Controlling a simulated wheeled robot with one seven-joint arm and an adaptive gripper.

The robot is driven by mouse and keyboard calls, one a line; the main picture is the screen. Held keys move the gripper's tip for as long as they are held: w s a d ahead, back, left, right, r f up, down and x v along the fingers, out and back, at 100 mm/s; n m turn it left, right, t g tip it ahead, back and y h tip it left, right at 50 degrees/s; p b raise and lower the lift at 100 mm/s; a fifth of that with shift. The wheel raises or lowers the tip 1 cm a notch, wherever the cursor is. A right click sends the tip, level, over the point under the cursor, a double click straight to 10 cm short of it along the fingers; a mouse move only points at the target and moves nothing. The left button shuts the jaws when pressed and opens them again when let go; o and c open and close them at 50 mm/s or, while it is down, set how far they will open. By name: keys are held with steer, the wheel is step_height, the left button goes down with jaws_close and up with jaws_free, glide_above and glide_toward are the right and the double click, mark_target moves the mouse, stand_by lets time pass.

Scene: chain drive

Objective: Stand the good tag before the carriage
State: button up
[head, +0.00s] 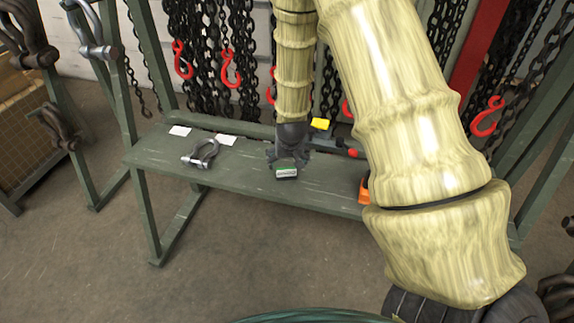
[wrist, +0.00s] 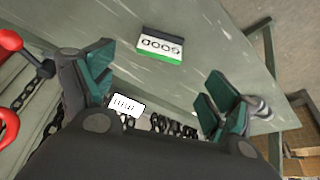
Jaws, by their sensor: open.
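The good tag (wrist: 160,45) is a small block with a white face lettered GOOD, a green strip and a dark edge. In the wrist view it lies beyond my open fingertips (wrist: 158,84), with the letters upside down. In the head view the tag (head: 286,172) is on the green bench, just at the near side of my gripper (head: 286,158). Nothing is between the fingers. I cannot identify the carriage for certain; a grey part with a red end (head: 353,153) is partly hidden behind my arm.
The green bench (head: 240,177) also holds a shackle (head: 201,154), two white cards (head: 180,131) (head: 227,140), a yellow piece (head: 320,124) and an orange piece (head: 364,190). Chains with red hooks (head: 231,70) hang behind.

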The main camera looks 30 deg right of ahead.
steer(key=s+a+f+n+g, duration=0.1)
steer(key=s+a+f, duration=0.5)
steer(key=s, duration=0.6)
steer(key=s+a+f+n+g+y, duration=0.1)
steer(key=s+a+f, duration=0.5)
steer(key=s, duration=0.6)
steer(key=s+a+f+n+g+y, duration=0.1)
steer(key=s+a+f, duration=0.5)
steer(key=s, duration=0.6)
step_height(320, 180, down, 2)
steer(key=shift+a+f+n+g, duration=0.3)
steer(key=shift+n+g, duration=0.2)
steer(key=shift+n, duration=0.5)
